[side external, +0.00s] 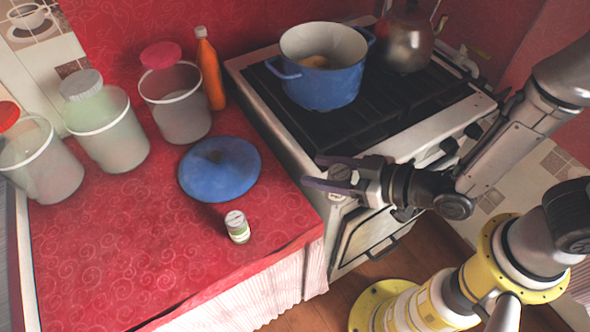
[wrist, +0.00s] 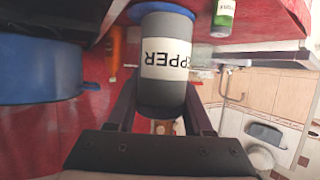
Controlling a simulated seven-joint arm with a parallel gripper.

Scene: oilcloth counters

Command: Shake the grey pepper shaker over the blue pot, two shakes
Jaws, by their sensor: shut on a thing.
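The grey pepper shaker (wrist: 165,60) is between the fingers of my gripper (wrist: 160,88) in the wrist view, its white label's lettering upside down. My gripper (side external: 318,172) is shut on it. In the side view the shaker is mostly hidden by the fingers. The blue pot (side external: 322,88) stands open on the stove with something yellowish inside. Part of the pot (wrist: 40,55) shows at the left of the wrist view.
The blue lid (side external: 219,169) lies on the red counter (side external: 130,235). A small green-labelled jar (side external: 238,227) stands near the counter's front edge. Several canisters and an orange bottle (side external: 210,75) stand behind. A metal kettle (side external: 405,42) is beside the pot.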

